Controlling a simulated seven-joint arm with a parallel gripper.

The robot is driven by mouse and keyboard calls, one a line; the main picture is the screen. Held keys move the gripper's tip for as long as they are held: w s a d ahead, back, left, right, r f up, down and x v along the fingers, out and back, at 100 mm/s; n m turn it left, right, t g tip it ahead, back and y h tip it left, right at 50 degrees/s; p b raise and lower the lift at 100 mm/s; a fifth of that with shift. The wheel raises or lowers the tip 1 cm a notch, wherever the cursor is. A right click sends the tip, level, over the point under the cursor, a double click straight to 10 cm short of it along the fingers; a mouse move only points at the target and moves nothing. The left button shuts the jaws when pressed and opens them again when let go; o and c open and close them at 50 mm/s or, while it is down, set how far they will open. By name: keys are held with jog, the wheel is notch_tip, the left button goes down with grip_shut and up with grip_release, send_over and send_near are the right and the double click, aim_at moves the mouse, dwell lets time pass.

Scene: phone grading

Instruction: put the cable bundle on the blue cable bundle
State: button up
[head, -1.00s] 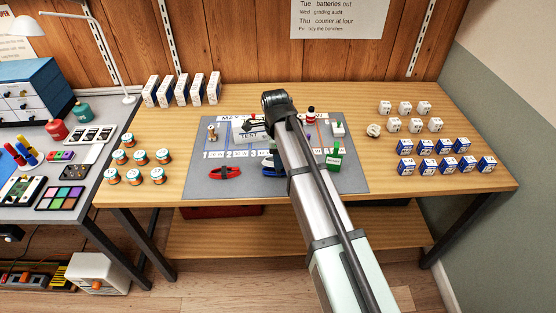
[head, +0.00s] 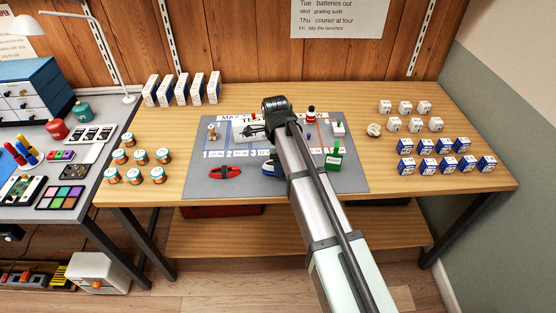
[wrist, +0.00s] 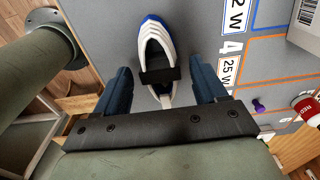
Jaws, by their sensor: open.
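A white cable bundle (wrist: 142,47) with a dark strap lies lengthwise in the wrist view. A blue edge of the blue cable bundle (wrist: 153,17) shows from under its far end, so the white one appears to rest on the blue one. My gripper (wrist: 163,88) is open, with one dark blue finger on each side of the white bundle and a gap to each. In the head view the blue bundle (head: 267,169) shows beside my arm, which hides part of it and most of my gripper.
A red cable bundle (head: 225,172) lies left on the grey mat (head: 345,182). A green box (head: 334,160), a red-and-white bottle (head: 311,115) and a small white block (head: 338,129) stand to the right. Tins (head: 134,176) and blue-white boxes (head: 487,164) stand at the sides.

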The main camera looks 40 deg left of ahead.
notch_tip(320, 180, up, 12)
jog(key=shift+s+a+r, duration=0.15)
dwell(0.6)
